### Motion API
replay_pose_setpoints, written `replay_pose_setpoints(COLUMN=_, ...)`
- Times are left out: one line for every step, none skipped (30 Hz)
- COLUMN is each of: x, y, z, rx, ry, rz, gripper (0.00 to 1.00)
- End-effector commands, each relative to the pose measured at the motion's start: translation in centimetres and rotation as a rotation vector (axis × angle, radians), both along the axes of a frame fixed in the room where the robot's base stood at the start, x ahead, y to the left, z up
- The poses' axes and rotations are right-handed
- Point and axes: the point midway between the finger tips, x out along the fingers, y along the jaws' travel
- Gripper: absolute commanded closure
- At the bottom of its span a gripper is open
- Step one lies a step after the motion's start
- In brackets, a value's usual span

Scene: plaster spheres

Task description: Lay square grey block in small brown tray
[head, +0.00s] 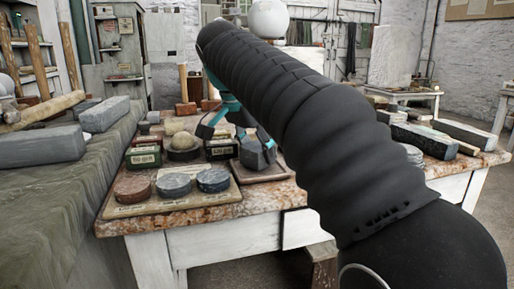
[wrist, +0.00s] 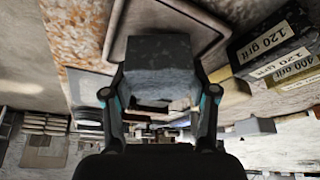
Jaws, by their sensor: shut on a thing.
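The square grey block (head: 257,155) is between the fingers of my gripper (head: 240,136), at the small brown tray (head: 282,173) on the workbench. In the wrist view the block (wrist: 158,65) fills the space between the two fingertips (wrist: 160,93), which are shut on its sides. The tray's raised rim (wrist: 216,52) shows behind and to the right of the block there. The block hides part of the tray, and I cannot tell whether its underside touches the tray floor.
Left of the tray, a board (head: 155,208) holds round discs (head: 213,180). Grit-labelled boxes (head: 222,149) stand close beside the tray; they also show in the wrist view (wrist: 275,40). Long grey blocks (head: 104,114) lie at the far left. My arm covers the bench's middle right.

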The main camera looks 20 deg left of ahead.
Motion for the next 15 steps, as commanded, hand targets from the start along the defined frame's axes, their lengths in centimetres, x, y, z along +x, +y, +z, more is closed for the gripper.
replay_pose_setpoints(x=-0.01, y=-0.02, z=-0.09, rx=0.000, ry=-0.001, rz=0.000, gripper=0.94)
replay_pose_setpoints(x=-0.01, y=-0.02, z=-0.13, rx=0.001, ry=-0.002, rz=-0.001, gripper=0.94)
replay_pose_setpoints(x=-0.01, y=-0.02, z=-0.20, rx=0.001, ry=-0.002, rz=-0.001, gripper=0.94)
replay_pose_setpoints(x=-0.01, y=-0.02, z=-0.25, rx=0.001, ry=-0.002, rz=-0.001, gripper=0.94)
replay_pose_setpoints(x=-0.02, y=-0.01, z=-0.30, rx=0.000, ry=-0.001, rz=0.000, gripper=0.94)
replay_pose_setpoints(x=-0.01, y=-0.02, z=-0.36, rx=0.001, ry=-0.002, rz=-0.001, gripper=0.94)
replay_pose_setpoints(x=-0.01, y=-0.02, z=-0.41, rx=0.001, ry=-0.002, rz=-0.001, gripper=0.94)
replay_pose_setpoints(x=-0.01, y=-0.02, z=-0.46, rx=0.001, ry=-0.002, rz=-0.001, gripper=0.94)
replay_pose_setpoints(x=-0.01, y=-0.02, z=-0.53, rx=0.001, ry=-0.002, rz=-0.001, gripper=0.94)
replay_pose_setpoints(x=-0.01, y=-0.02, z=-0.57, rx=0.001, ry=-0.002, rz=-0.001, gripper=0.94)
replay_pose_setpoints(x=-0.01, y=-0.02, z=-0.63, rx=0.001, ry=-0.002, rz=-0.001, gripper=0.94)
replay_pose_setpoints(x=-0.01, y=-0.02, z=-0.69, rx=0.001, ry=-0.002, rz=-0.001, gripper=0.94)
replay_pose_setpoints(x=-0.02, y=-0.02, z=-0.74, rx=0.001, ry=-0.002, rz=-0.001, gripper=0.94)
replay_pose_setpoints(x=-0.01, y=-0.02, z=-0.79, rx=0.001, ry=-0.002, rz=-0.001, gripper=0.94)
replay_pose_setpoints(x=-0.01, y=-0.02, z=-0.86, rx=0.001, ry=-0.002, rz=-0.001, gripper=0.94)
